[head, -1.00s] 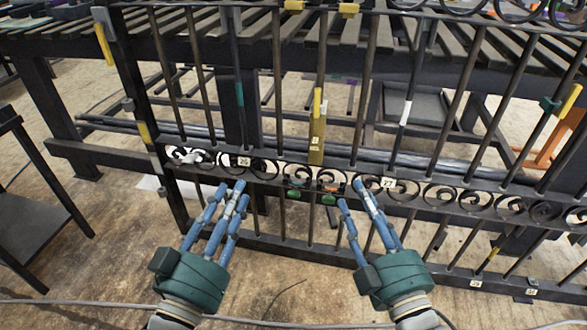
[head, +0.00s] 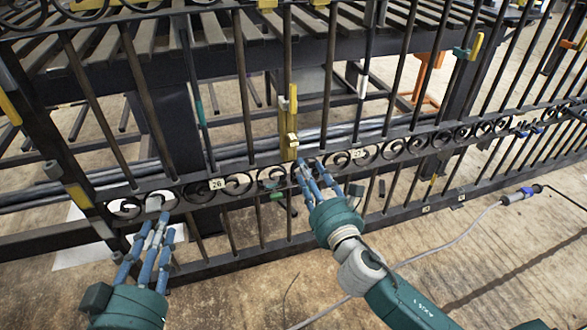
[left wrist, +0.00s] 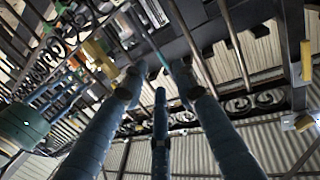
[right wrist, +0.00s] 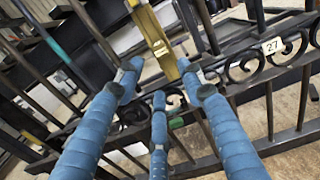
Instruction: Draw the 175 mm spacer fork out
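A yellow flat piece (head: 289,135), which looks like the spacer fork, stands upright in the gate (head: 237,200) between the bars, just above the scroll band. It has a slim yellow upper part and a small pale label I cannot read. In the right wrist view its lower part (right wrist: 156,42) shows beyond and between the fingertips. My right gripper (head: 318,172) is open, just below and right of it; I cannot tell whether a finger touches it. My left gripper (head: 150,232) is open and empty in front of the gate's lower left; it also shows in the left wrist view (left wrist: 162,85).
Number tags 26 (head: 217,184) and 27 (head: 358,154) sit on the scroll band. Another yellow piece (head: 475,47) with a green clamp is further right. A slatted bench (head: 215,45) stands behind the gate. A cable (head: 440,240) lies on the floor, with free floor in front.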

